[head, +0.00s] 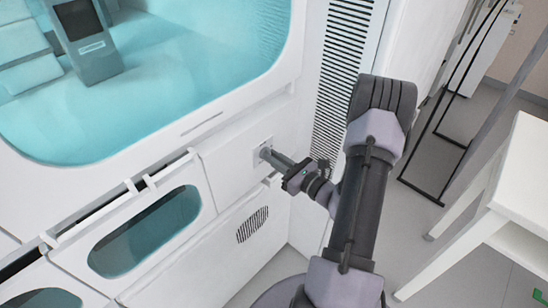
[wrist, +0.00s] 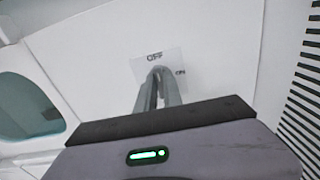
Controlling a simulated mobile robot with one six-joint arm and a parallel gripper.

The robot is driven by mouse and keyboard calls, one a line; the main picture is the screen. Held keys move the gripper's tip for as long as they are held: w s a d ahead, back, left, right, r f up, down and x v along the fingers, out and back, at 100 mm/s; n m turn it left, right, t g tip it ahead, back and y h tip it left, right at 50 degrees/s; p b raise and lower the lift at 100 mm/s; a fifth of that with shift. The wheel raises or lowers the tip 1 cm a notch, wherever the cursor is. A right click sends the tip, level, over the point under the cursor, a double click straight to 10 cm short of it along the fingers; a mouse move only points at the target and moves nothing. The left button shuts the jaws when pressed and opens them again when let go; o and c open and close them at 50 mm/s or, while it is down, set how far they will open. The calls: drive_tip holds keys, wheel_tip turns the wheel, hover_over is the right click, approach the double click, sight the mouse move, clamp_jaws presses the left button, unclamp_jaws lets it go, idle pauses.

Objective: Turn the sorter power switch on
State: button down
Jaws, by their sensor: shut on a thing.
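The sorter power switch has a small pale plate (head: 258,144) on the white machine front in the head view. In the wrist view its plate (wrist: 178,58) reads "OFF" at the top and "ON" at the right. My gripper (head: 268,154) reaches the plate from the right in the head view. Its two fingers (wrist: 158,73) are close together at the plate, just under the "OFF" label, shut on the switch knob. The fingers hide most of the knob, so I cannot tell its angle.
A white machine with a large teal window (head: 170,110) fills the left. A smaller oval window (head: 145,232) and a round vent (head: 252,225) lie below the switch. A slatted grille (head: 338,75) is right of it. A white table (head: 520,185) stands at the far right.

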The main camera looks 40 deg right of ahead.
drive_tip(key=shift+r, duration=0.1)
drive_tip(key=shift+d+f+m+p, duration=0.1)
drive_tip(key=shift+m+p, duration=1.45)
drive_tip(key=shift+m, duration=1.35)
drive_tip(key=shift+d+f+m+p, duration=0.15)
drive_tip(key=shift+m+p, duration=1.4)
drive_tip(key=shift+m, duration=1.35)
drive_tip(key=shift+a+f+m+p, duration=0.1)
drive_tip(key=shift+m+p, duration=1.45)
drive_tip(key=shift+m, duration=1.65)
drive_tip(key=c, duration=1.5)
unclamp_jaws()
drive_tip(key=shift+d, duration=0.1)
